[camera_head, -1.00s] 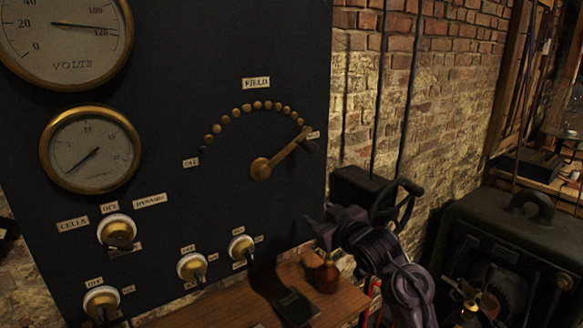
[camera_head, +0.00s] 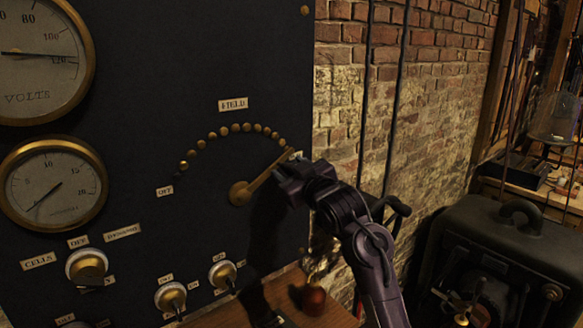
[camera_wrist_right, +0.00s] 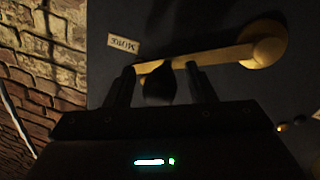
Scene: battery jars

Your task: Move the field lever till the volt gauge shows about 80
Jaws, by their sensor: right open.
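The field lever (camera_head: 262,180) is a brass arm on the dark panel, slanting up and right from its round pivot to the right end of an arc of brass studs. My right gripper (camera_head: 284,176) is at its outer end. In the right wrist view the right gripper (camera_wrist_right: 161,68) is open, with the lever's dark knob (camera_wrist_right: 158,88) between its two fingers. I cannot tell whether either finger touches it. The volt gauge (camera_head: 40,55), partly cut off at upper left, has its needle near 120. My left gripper is not in view.
A second brass-rimmed gauge (camera_head: 53,185) sits below the volt gauge. Several knobs, such as this one (camera_head: 87,267), line the lower panel. A small wooden shelf (camera_head: 335,312) with a reddish bottle (camera_head: 314,299) is below my right arm. A brick wall (camera_head: 440,90) is right of the panel.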

